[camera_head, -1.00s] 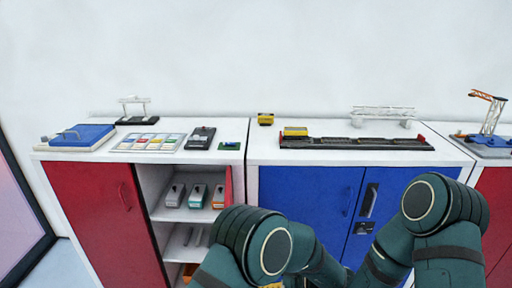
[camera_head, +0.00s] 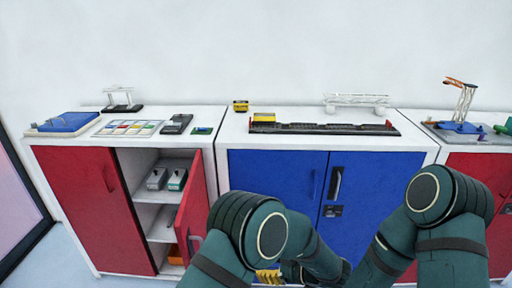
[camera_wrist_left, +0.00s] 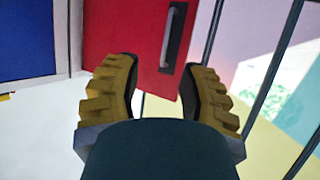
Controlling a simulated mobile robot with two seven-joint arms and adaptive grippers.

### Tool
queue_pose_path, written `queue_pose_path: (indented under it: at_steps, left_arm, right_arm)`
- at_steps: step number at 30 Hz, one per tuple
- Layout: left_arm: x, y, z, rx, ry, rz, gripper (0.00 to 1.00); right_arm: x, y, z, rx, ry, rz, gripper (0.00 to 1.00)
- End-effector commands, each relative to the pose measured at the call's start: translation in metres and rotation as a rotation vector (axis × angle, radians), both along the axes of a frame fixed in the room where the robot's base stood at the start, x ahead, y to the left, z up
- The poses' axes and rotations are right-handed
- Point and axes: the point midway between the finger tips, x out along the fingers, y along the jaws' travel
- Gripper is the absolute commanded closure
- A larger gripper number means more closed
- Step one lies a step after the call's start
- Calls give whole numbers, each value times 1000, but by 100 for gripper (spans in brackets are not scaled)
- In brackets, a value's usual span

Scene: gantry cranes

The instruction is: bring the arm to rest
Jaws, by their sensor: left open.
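My left gripper (camera_wrist_left: 160,85) shows in the left wrist view with its two yellow ridged fingers wide apart and nothing between them. Behind it in that view are a red door (camera_wrist_left: 125,35) with a dark handle and a blue panel (camera_wrist_left: 25,40). In the head view both my dark green arms are bent low in front of the cabinets. Yellow ridged fingers (camera_head: 268,275) show at the bottom edge there, partly cut off. I cannot tell which arm they belong to, or make out the right gripper's jaws.
A red door (camera_head: 195,205) of the left cabinet stands ajar, beside shelves with grey boxes (camera_head: 157,179). The blue cabinet (camera_head: 270,175) carries a long black track (camera_head: 330,129) and a white gantry (camera_head: 357,100). An orange-and-white crane (camera_head: 465,100) stands at the right.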

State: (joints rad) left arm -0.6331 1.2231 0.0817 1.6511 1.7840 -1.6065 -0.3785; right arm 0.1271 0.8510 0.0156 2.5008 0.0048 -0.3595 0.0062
Motion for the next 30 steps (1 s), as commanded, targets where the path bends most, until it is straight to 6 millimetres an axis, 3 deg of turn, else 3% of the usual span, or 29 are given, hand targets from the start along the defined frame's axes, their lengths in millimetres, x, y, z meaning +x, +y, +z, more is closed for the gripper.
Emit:
queue_pose_path:
  at_steps: [1,7,11,14,17,21,27,30]
  left_arm:
    - [13,16,-5,-20,-9,-32,59]
    - [48,53,-31,-136,-13,-241,59]
    - [57,77,-55,-245,34,-408,59]
    - [49,93,-76,-349,104,-546,59]
    - [26,105,-96,-461,204,-675,59]
    - [-29,117,-117,-628,377,-836,59]
    - [-116,129,-127,-817,608,-991,59]
    - [-144,132,-126,-867,679,-1034,59]
  right_arm:
    - [0,0,0,0,0,-1,53]
    - [0,1,0,1,-1,2,53]
    - [0,0,0,0,0,0,53]
    - [0,0,0,0,0,-1,53]
    - [0,0,0,0,0,0,53]
    - [0,0,0,0,0,0,53]
    - [0,0,0,0,0,0,53]
    - [0,0,0,0,0,0,53]
